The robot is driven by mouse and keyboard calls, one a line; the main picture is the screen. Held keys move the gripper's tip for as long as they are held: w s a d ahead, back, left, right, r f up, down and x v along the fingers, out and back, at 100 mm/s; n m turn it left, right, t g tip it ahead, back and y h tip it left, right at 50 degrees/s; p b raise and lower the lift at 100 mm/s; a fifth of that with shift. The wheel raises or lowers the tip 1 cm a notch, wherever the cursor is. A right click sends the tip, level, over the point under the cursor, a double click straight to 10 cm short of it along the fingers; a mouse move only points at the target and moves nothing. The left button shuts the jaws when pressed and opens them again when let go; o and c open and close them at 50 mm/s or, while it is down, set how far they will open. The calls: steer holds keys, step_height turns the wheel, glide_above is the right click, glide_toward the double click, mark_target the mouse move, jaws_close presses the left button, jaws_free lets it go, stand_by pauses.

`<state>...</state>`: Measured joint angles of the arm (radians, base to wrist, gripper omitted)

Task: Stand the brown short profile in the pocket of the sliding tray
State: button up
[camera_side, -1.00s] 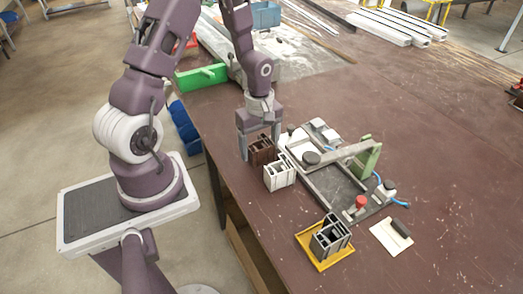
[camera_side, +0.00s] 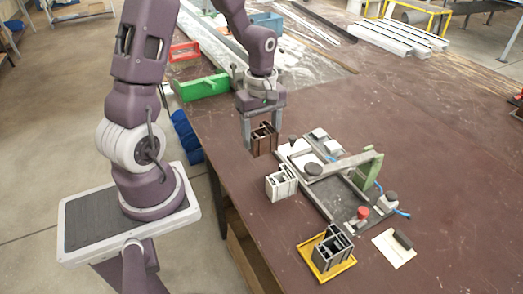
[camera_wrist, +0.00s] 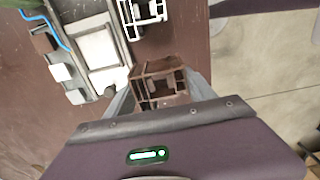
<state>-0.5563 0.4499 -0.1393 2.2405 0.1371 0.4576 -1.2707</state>
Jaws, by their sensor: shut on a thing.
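The brown short profile (camera_side: 264,141) is upright between the fingers of my gripper (camera_side: 263,130), which is shut on it. It appears held above the bench, behind the white profile. In the wrist view the brown profile (camera_wrist: 146,82) shows its hollow, ribbed end between the two fingers (camera_wrist: 162,95). The clamp fixture (camera_side: 335,185), with dark rails and a pale plate (camera_side: 296,150), stands to the right of the profile. The pale plate also shows in the wrist view (camera_wrist: 98,47). I cannot clearly tell the sliding tray's pocket apart in it.
A white profile (camera_side: 281,185) stands in front of my gripper, left of the fixture. A dark profile (camera_side: 333,243) stands in a yellow tray (camera_side: 312,262) at the front. A red knob (camera_side: 362,212), a green bracket (camera_side: 369,170) and a pale card (camera_side: 393,250) are nearby. The bench's right side is clear.

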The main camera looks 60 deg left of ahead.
steer(key=shift+w+d+r, duration=0.2)
steer(key=shift+w+r, duration=0.7)
steer(key=shift+r, duration=0.1)
steer(key=w+d, duration=0.6)
steer(key=w, duration=0.4)
steer(key=shift+w+a+f, duration=0.1)
steer(key=shift+a+f, duration=0.05)
steer(key=shift+f, duration=3.6)
steer(key=o, duration=1.5)
steer(key=shift+r, duration=0.1)
